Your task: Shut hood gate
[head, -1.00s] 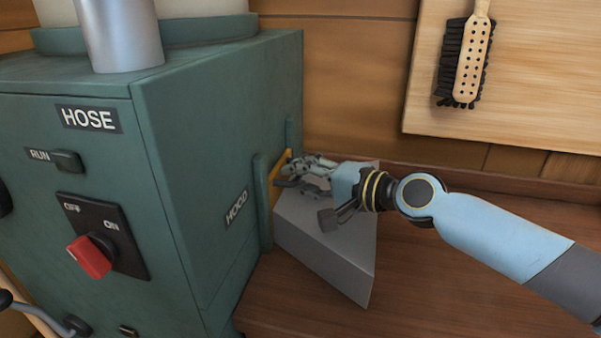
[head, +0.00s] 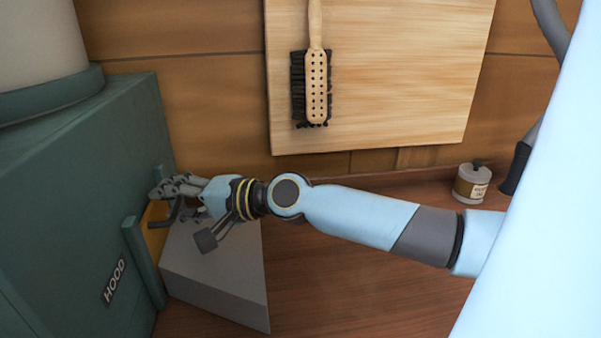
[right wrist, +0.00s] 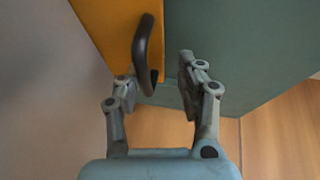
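The hood gate is a yellow plate (head: 154,238) in green guides on the cabinet's side, beside the HOOD label (head: 115,281). Its dark bar handle (right wrist: 144,55) shows in the right wrist view, where the yellow plate (right wrist: 105,28) fills the upper left. My right gripper (head: 166,200) is at the gate, partly covering it in the head view. Its fingers (right wrist: 157,80) are apart, with the handle between them, closer to the left finger. I cannot tell whether that finger touches it. My left gripper is not in view.
A grey sloped hood (head: 215,265) sits beside the gate, under my right gripper. The green cabinet (head: 60,210) stands at left. A brush (head: 317,85) hangs on a wooden board (head: 410,75). A small labelled jar (head: 471,184) stands on the bench at right.

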